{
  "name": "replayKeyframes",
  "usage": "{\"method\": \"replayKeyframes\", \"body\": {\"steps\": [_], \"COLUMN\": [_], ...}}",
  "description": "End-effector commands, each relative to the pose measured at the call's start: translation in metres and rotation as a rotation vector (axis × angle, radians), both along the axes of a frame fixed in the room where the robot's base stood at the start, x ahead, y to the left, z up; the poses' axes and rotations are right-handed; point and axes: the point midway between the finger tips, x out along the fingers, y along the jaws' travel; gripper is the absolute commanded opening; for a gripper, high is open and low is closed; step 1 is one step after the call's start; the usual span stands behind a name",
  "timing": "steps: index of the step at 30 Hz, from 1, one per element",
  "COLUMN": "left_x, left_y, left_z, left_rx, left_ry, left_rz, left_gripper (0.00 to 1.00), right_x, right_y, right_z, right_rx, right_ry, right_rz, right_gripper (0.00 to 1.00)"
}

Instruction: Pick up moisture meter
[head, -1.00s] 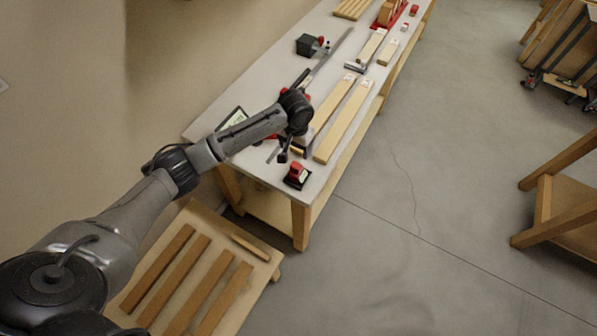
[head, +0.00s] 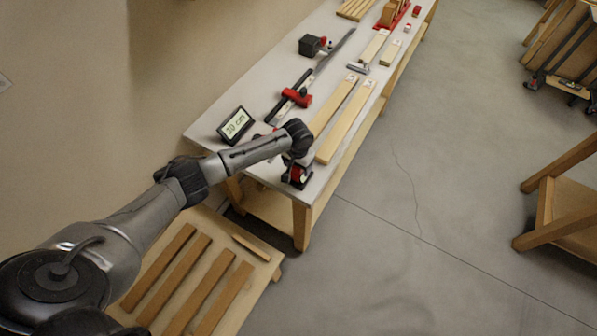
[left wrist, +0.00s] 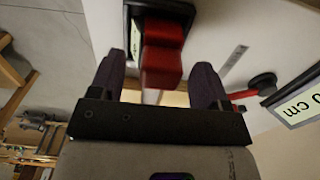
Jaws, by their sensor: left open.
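A small red and black device, which looks like the moisture meter (head: 299,174), sits at the near end of the bench, partly hidden by my gripper. In the left wrist view the moisture meter (left wrist: 163,50) shows a red block on a black body with a pale panel. My left gripper (head: 293,181) is over it, pointing down. In the left wrist view the left gripper (left wrist: 159,76) is open, with one dark finger on each side of the red block; I cannot tell whether they touch it. My right gripper is out of view.
A display reading in cm (head: 235,124) stands left of the gripper on the bench (head: 212,115). A red and black clamp-like tool (head: 295,97) and long wooden boards (head: 345,122) lie farther back. A low pallet with slats (head: 190,275) is on the floor below.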

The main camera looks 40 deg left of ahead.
Motion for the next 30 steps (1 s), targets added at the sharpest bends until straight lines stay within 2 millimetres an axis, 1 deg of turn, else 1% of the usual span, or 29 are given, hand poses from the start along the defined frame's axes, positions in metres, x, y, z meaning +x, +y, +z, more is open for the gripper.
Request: {"method": "replayKeyframes", "body": {"steps": [3,9,27,30], "left_x": [-0.0001,-0.0001,-0.0002,0.0001], "left_y": [0.0002,0.0003,0.0005,0.0004], "left_z": [-0.0035,-0.0034,-0.003,-0.0026], "left_rx": [0.001,0.001,0.001,0.0], "left_ry": [0.0,0.0,0.0,-0.001], "left_rz": [0.0,0.0,0.001,0.001], "left_gripper": [0.7,0.69,0.13,0.13], "right_x": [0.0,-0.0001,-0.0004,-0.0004], "right_y": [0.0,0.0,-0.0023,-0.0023], "right_z": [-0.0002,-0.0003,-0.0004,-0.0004], "right_rx": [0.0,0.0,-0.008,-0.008], "right_ry": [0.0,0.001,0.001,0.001], "right_rz": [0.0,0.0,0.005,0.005], "right_gripper": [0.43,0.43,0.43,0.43]}}
